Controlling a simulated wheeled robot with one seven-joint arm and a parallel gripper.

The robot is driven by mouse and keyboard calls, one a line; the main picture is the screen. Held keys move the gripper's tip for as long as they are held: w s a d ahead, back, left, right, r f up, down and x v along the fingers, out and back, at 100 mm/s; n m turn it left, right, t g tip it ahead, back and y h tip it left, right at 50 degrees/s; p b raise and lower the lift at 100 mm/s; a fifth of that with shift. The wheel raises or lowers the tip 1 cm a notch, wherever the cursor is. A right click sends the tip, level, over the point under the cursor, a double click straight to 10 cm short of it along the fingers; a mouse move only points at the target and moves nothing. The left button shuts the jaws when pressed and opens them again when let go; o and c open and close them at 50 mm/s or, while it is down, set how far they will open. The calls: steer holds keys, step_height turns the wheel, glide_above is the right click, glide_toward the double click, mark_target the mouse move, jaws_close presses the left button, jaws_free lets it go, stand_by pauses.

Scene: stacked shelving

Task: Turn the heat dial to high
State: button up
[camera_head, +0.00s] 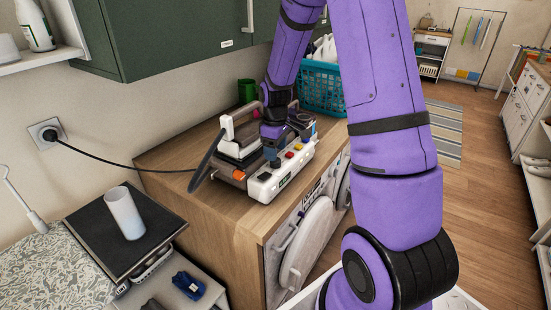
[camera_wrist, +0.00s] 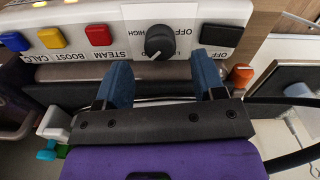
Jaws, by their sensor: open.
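The heat dial (camera_wrist: 160,41) is a round black knob on the white control panel (camera_wrist: 266,14) of an ironing unit, in the upper middle of the wrist view. OFF, HIGH and partly covered lettering are printed beside it, upside down. A light mark shows on the dial's lower edge; its exact setting is hard to read. My gripper (camera_wrist: 162,76) is open, its two blue fingers apart, just below the dial in the picture and not visibly closed on it. In the head view my gripper (camera_head: 272,154) is over the panel (camera_head: 265,187) and hides the dial.
A black switch (camera_wrist: 221,36) is right of the dial; red (camera_wrist: 98,35), blue (camera_wrist: 75,15) and yellow (camera_wrist: 52,38) buttons are left. The unit stands on a wooden counter (camera_head: 170,155) over washing machines. A black cable (camera_head: 120,162) runs to a wall socket. A turquoise basket (camera_head: 322,90) stands behind.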

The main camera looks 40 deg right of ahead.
steer(key=shift+f, duration=1.85)
steer(key=shift+c, duration=0.4)
steer(key=c, duration=0.8)
steer(key=shift+c, duration=0.2)
steer(key=shift+m, duration=0.4)
steer(key=m, duration=0.2)
steer(key=shift+m, duration=2.3)
